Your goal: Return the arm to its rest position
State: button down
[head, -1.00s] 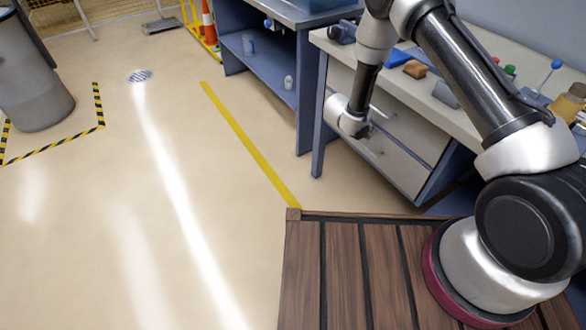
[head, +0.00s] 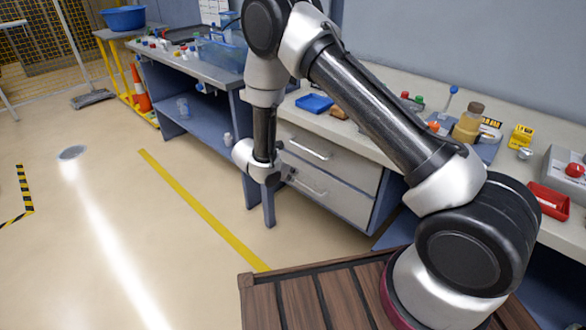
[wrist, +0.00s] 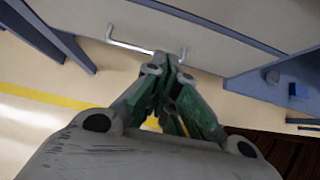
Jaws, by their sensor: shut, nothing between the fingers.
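My gripper (wrist: 170,85) shows in the wrist view with its green-grey fingers together and nothing between them. In the head view my arm is raised over the wooden deck and bends down at the elbow, with the wrist hanging in front of the workbench drawers. The gripper itself is mostly hidden behind the wrist there. A drawer handle (wrist: 130,45) lies just beyond the fingertips in the wrist view; I cannot tell the exact gap. The drawer front (head: 318,190) is shut.
The bench top holds a blue tray (head: 315,103), an amber-coloured bottle (head: 467,126), a red tray (head: 548,200) and a box with a red button (head: 572,172). Open floor (head: 130,240) lies to the left, with a yellow line (head: 200,210) along the benches.

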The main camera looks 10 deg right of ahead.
jog(key=s+d+r+m+g+h, duration=0.1)
jog(key=s+d+m+g+h, duration=0.1)
jog(key=s+d+m+g, duration=0.25)
jog(key=s+d+r+m+t+y, duration=0.1)
jog(key=s+d+r+m+y, duration=0.2)
jog(key=s+r, duration=0.7)
jog(key=s+d+r+m+t+y, duration=0.1)
jog(key=s+d+r+m+y, duration=0.2)
jog(key=s+d+r+m, duration=0.5)
jog(key=s+d+r+m+t+y, duration=0.1)
jog(key=s+d+r+m+y, duration=0.2)
jog(key=s+r+m, duration=0.6)
jog(key=s+d+r, duration=0.2)
jog(key=s+r, duration=0.1)
jog(key=r, duration=0.9)
jog(key=shift+s+d+r+m+t, duration=0.2)
jog(key=shift+s+r+m+t, duration=0.15)
jog(key=shift+r, duration=0.05)
